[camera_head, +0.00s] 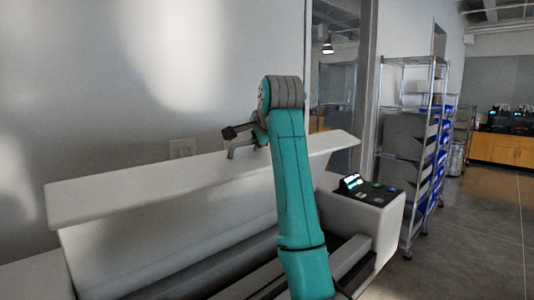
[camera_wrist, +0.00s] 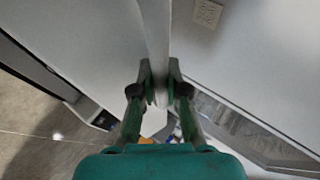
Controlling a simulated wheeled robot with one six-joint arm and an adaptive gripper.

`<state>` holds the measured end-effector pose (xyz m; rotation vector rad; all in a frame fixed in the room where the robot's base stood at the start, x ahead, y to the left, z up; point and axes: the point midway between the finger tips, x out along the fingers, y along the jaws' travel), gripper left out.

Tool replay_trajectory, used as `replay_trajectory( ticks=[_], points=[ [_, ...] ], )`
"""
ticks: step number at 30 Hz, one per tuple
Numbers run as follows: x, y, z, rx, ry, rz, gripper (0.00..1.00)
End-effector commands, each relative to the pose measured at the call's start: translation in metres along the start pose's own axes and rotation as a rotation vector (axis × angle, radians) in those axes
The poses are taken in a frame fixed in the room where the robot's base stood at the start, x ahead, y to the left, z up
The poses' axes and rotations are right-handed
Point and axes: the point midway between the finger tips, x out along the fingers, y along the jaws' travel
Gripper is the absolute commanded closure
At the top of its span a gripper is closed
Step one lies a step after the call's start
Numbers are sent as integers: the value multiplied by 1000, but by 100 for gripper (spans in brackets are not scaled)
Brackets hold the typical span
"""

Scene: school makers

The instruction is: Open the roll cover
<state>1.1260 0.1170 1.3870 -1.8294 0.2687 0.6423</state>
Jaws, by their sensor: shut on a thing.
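The roll cover (camera_head: 130,190) is a long white lid on a wide white machine in the head view. It stands raised and tilted back, with its long lip (camera_head: 200,172) up near the wall and the dark inside of the machine showing below. My gripper (camera_head: 238,142) is at the lip near the middle of its length, partly hidden by my teal arm. In the wrist view my gripper (camera_wrist: 160,92) is shut on the thin white edge of the roll cover (camera_wrist: 156,35), which runs between the two fingers.
A control panel (camera_head: 366,190) with a lit screen sits on the machine's right end. A wall outlet (camera_head: 182,149) is just behind the cover. A wire rack (camera_head: 410,135) with blue bins stands to the right. The floor (camera_head: 470,240) at the right is clear.

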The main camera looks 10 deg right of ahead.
Motion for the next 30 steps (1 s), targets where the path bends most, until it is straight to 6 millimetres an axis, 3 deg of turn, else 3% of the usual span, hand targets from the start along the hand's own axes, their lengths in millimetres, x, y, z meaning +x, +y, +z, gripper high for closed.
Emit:
replay_trajectory(
  ticks=[12,27,28,30],
  points=[
    [13,-26,5,-30,1,70,100],
    [15,-28,5,-33,1,78,100],
    [15,-28,5,-33,1,78,85],
    [15,-28,5,-32,1,78,67]
  ],
)
